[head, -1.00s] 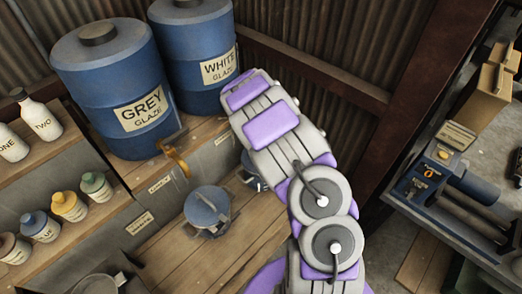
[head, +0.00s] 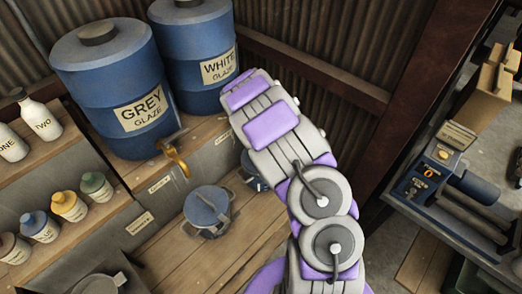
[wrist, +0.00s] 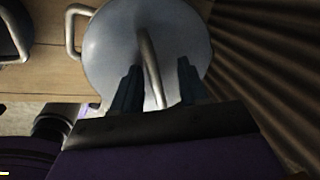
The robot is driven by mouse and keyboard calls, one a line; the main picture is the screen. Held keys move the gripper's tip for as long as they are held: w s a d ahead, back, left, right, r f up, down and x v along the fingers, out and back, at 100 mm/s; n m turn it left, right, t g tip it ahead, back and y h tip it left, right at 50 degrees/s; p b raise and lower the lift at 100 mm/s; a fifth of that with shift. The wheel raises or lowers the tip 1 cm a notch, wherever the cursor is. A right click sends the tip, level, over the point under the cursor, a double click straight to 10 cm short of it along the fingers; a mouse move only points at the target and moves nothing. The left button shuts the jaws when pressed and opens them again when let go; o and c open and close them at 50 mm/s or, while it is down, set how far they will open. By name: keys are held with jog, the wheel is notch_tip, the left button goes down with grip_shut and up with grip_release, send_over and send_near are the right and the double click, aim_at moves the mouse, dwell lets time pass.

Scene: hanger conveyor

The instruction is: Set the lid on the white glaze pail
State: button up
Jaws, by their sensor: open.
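In the wrist view a round grey lid (wrist: 112,48) with a bar handle (wrist: 151,68) lies below my gripper (wrist: 157,82). The two dark fingers are apart, one on each side of the handle, and do not visibly grip it. A side loop (wrist: 76,30) shows at the lid's left edge; the lid appears to lie over a pail, whose body is hidden beneath it. In the head view the pail under the white glaze drum (head: 196,58) is mostly hidden by my arm, with only a blue-grey part (head: 251,170) showing. My gripper is hidden there.
Another lidded pail (head: 208,208) stands on the wooden bench (head: 166,250), near the grey glaze drum (head: 113,92) and its brass tap (head: 176,158). Corrugated wall (wrist: 262,75) is close on the right in the wrist view. Several bottles (head: 68,205) stand on left shelves.

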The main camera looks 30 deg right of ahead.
jog(key=shift+o, duration=0.7)
jog(key=shift+s+f, duration=0.1)
jog(key=shift+f, duration=0.05)
notch_tip(320, 180, up, 17)
jog(key=s+a+p, duration=0.2)
jog(key=shift+a, duration=0.2)
